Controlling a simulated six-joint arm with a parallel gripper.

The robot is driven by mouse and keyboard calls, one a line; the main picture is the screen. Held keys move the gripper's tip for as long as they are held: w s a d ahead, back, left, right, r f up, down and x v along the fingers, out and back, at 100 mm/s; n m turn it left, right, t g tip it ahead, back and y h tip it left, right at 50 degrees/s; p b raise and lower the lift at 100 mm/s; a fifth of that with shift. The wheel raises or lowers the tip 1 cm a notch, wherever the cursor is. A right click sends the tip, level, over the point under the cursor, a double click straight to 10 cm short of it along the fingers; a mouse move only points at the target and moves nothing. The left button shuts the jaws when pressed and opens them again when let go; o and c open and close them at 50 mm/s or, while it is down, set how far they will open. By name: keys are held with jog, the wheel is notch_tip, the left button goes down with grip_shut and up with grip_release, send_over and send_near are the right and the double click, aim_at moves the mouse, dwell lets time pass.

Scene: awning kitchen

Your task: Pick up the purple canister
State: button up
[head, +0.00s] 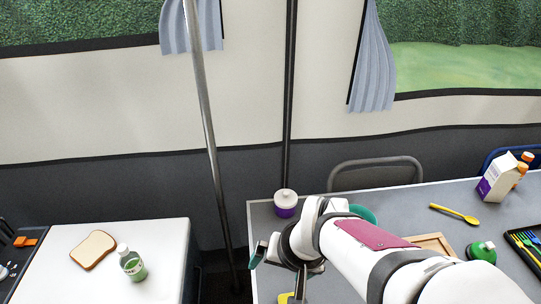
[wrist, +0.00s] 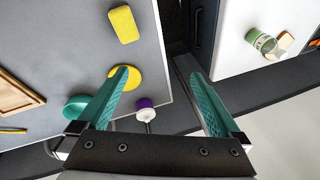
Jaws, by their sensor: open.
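The purple canister (head: 286,204) with a white lid stands upright at the far left corner of the grey table in the head view. In the wrist view the canister (wrist: 145,106) shows near the table's edge, between my fingers in the picture and closer to the left one. My gripper (head: 275,262) is open and empty, nearer the camera than the canister in the head view. In the wrist view its two teal fingers (wrist: 162,78) are spread wide. The gripper and canister are apart.
A teal bowl (head: 363,213) is partly hidden behind my arm. A yellow round thing (wrist: 126,77) and a yellow block (wrist: 123,24) lie on the grey table (head: 400,196). A metal pole (head: 207,120) rises left of the table. A chair back (head: 376,163) stands behind it.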

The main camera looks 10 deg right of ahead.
jog(key=w+d+f+t+h, duration=0.1)
jog(key=w+f+t, duration=0.15)
jog(key=w, duration=0.45)
jog(key=w+d+f+t+h, duration=0.1)
jog(key=w+f, duration=0.2)
jog(key=w, duration=0.5)
jog(key=n+t+h, duration=0.1)
jog(key=t+h, duration=0.1)
send_near(286, 205)
jog(key=x, duration=0.9)
jog(key=shift+a, duration=0.1)
jog(key=x, duration=0.5)
jog(key=shift+w+f, duration=0.2)
jog(key=shift+w, duration=0.05)
grip_shut()
